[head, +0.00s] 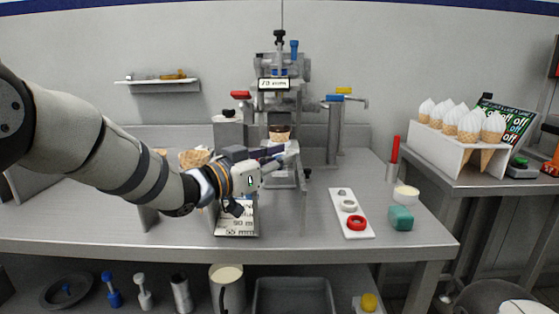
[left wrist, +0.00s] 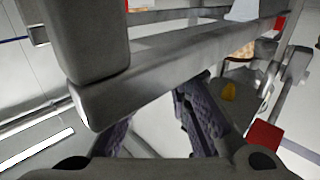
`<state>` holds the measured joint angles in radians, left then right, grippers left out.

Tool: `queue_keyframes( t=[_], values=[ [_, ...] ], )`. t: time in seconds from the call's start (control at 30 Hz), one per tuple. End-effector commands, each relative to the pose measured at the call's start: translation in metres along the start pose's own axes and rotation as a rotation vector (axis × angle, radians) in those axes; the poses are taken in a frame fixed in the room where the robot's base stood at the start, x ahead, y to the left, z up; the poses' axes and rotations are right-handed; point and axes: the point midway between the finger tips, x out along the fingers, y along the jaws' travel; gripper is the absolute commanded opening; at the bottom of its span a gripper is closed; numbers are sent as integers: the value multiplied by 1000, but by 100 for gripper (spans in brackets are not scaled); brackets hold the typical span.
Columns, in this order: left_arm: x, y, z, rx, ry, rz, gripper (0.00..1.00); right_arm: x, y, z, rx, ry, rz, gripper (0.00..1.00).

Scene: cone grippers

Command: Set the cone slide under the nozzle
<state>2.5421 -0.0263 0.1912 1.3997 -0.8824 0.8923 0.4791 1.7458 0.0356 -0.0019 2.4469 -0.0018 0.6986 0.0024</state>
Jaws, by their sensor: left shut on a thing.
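The soft-serve machine (head: 296,72) stands at the back middle of the counter, with a small lit display on its front. A waffle cone (head: 279,135) with a dark top sits upright below the machine's head, in the nozzle area. My left gripper (head: 280,154) is just below and in front of the cone, shut on the cone slide, which its fingers mostly hide. In the left wrist view, grey bars (left wrist: 180,70) cross close beyond the purple-grey fingers (left wrist: 200,115). The exact gap between cone and nozzle cannot be told. My right gripper is out of view.
A white tray (head: 341,200) with ring-shaped pieces, a teal block (head: 401,218) and a red stick (head: 395,152) are at the right. A cone rack (head: 452,148) stands on the right table. A price card (head: 235,222) lies under my left forearm.

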Motion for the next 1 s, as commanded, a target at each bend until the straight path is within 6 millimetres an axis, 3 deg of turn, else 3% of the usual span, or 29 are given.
queue_keyframes(
  t=[0.1, 0.13, 0.2, 0.57, 0.9, 1.0],
  values=[
    [0, 0, 1, 0, -4, 0, 0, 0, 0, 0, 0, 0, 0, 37],
    [0, 0, 1, 0, -4, 0, 25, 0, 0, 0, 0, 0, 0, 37],
    [0, 0, 1, 0, -4, 0, 38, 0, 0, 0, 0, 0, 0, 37],
    [-8, 0, 0, 2, -3, -1, 38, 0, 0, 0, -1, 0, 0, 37],
    [-94, 0, 0, -1, -2, -2, 38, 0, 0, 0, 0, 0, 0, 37],
    [-111, 0, 0, -1, -2, -2, 38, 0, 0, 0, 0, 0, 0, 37]
  ],
)
